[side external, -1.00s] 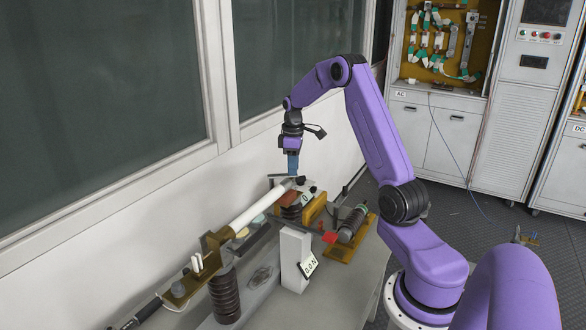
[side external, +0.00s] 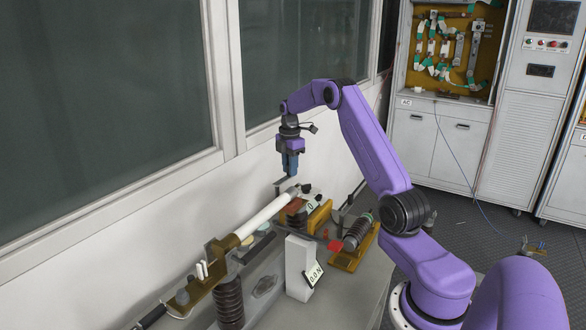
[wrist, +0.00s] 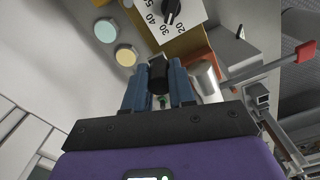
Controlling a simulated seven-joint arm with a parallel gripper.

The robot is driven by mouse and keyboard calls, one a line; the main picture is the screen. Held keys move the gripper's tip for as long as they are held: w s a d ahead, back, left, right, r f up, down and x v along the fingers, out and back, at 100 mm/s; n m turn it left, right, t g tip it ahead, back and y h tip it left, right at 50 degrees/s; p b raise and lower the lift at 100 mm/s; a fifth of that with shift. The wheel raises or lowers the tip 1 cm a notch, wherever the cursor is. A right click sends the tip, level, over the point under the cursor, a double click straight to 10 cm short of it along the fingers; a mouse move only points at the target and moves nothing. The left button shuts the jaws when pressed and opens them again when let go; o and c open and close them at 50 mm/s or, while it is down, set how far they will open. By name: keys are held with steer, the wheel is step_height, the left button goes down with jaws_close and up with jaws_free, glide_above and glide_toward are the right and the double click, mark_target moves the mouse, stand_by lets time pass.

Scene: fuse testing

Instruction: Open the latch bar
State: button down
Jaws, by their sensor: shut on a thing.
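My gripper (side external: 289,172) is above the far end of the white fuse tube (side external: 266,218), with its blue fingers pointing down. In the wrist view my gripper (wrist: 159,88) is shut on a black piece (wrist: 159,72), which looks like the end of the latch bar. In the side view a thin grey bar (side external: 283,184) shows just under the fingertips, at the tube's far end. The fingers hide the exact grip. A metallic cylinder (wrist: 206,79) lies just right of the fingers in the wrist view.
A white dial plate (wrist: 165,18) with numbers is ahead of the fingers. Green (wrist: 105,31) and yellow (wrist: 126,55) discs lie to its left. A white box with a readout (side external: 298,268) and a ribbed brown insulator (side external: 229,302) stand nearer the camera. The wall is close behind.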

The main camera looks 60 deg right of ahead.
steer(key=shift+w+n, duration=0.35)
steer(key=shift+n, duration=0.15)
steer(key=shift+w, duration=0.1)
steer(key=c, duration=0.9)
jaws_free()
steer(key=shift+c, duration=0.2)
step_height(320, 180, up, 18)
steer(key=shift+f, duration=0.25)
steer(key=shift+a, duration=0.1)
